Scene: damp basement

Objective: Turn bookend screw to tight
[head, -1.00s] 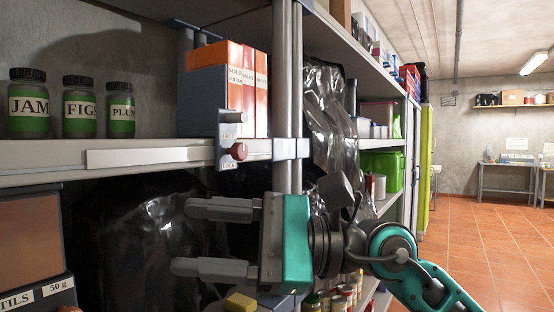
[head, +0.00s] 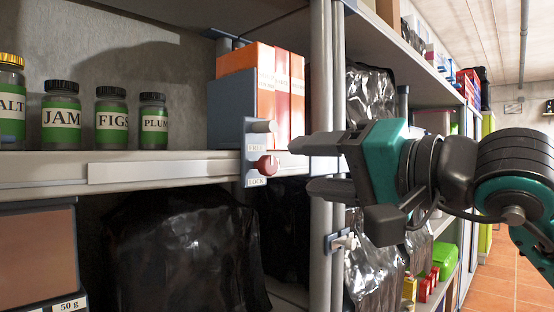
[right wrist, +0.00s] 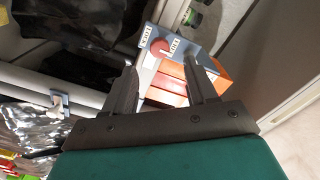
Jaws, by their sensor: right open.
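The bookend is a blue-grey upright plate (head: 233,103) at the left side of orange books (head: 272,90) on the shelf. Its front bracket carries a red screw knob (head: 266,166) between the labels FREE and LOCK. A grey stub (head: 263,127) sits above it. In the right wrist view, the red knob (right wrist: 160,47) lies ahead, between the finger directions. My right gripper (head: 300,167) is open and empty, just right of the knob, fingers pointing at it. The fingers look apart from the knob. My left gripper is out of view.
Labelled jars (head: 111,118) stand left on the shelf, behind a blank white strip (head: 160,171). A grey rack post (head: 322,235) rises close to my right fingers. A black bag (head: 180,250) fills the space below the shelf.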

